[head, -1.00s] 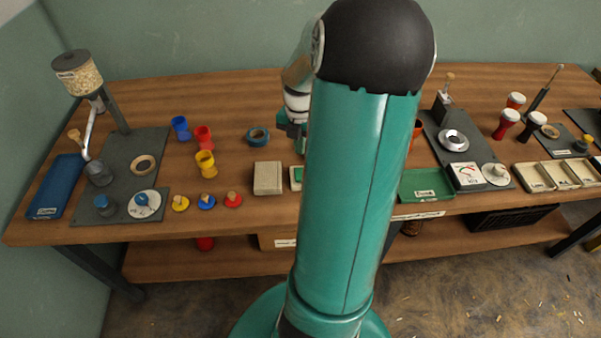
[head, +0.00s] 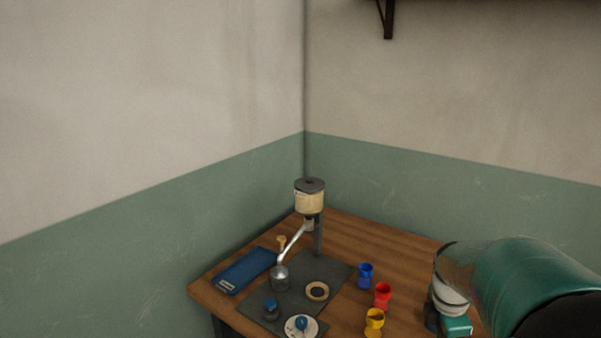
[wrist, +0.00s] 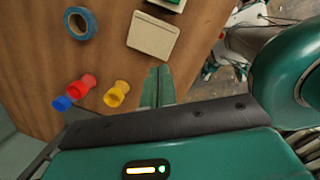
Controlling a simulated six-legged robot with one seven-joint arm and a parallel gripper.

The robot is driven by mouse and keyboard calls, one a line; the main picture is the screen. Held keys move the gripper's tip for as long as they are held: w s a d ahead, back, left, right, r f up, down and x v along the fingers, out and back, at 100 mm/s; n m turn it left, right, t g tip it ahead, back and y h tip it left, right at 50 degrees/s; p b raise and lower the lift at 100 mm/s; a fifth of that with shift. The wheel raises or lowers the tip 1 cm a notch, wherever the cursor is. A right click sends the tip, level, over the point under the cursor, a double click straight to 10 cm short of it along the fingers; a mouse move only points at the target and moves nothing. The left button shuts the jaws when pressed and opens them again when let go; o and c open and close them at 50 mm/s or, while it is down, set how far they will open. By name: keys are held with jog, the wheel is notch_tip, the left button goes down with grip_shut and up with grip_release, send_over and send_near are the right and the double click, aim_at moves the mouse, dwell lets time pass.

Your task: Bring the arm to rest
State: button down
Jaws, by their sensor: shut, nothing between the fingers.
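My arm shows at the right edge of the head view, folded close to the camera. My gripper (head: 455,324) is at the lower right there, over the table, partly cut off by the frame. In the wrist view my gripper (wrist: 158,84) has its two green fingers together, with nothing between them. The fingers are over the wooden table (wrist: 50,35), to the right of a yellow goblet drum (wrist: 117,94) and below a pale beige block (wrist: 153,36). I cannot tell its exact height above the table.
In the head view, blue (head: 365,276), red (head: 382,296) and yellow (head: 374,322) goblet drums stand left of my gripper. Blue tape (wrist: 80,23) lies on the table in the wrist view.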

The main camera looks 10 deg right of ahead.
jog(key=s+a+r+m+t, duration=0.1)
jog(key=s+a+r+m, duration=0.1)
jog(key=a+m, duration=0.3)
jog(key=s+a+r+m+t+y, duration=0.1)
jog(key=a+r+m, duration=0.4)
jog(key=a, duration=0.6)
jog(key=s+a+r+m+t, duration=0.3)
jog(key=a+m, duration=0.1)
jog(key=a, duration=0.5)
jog(key=shift+s+r+m+y, duration=0.25)
jog(key=shift+s+m+y, duration=0.15)
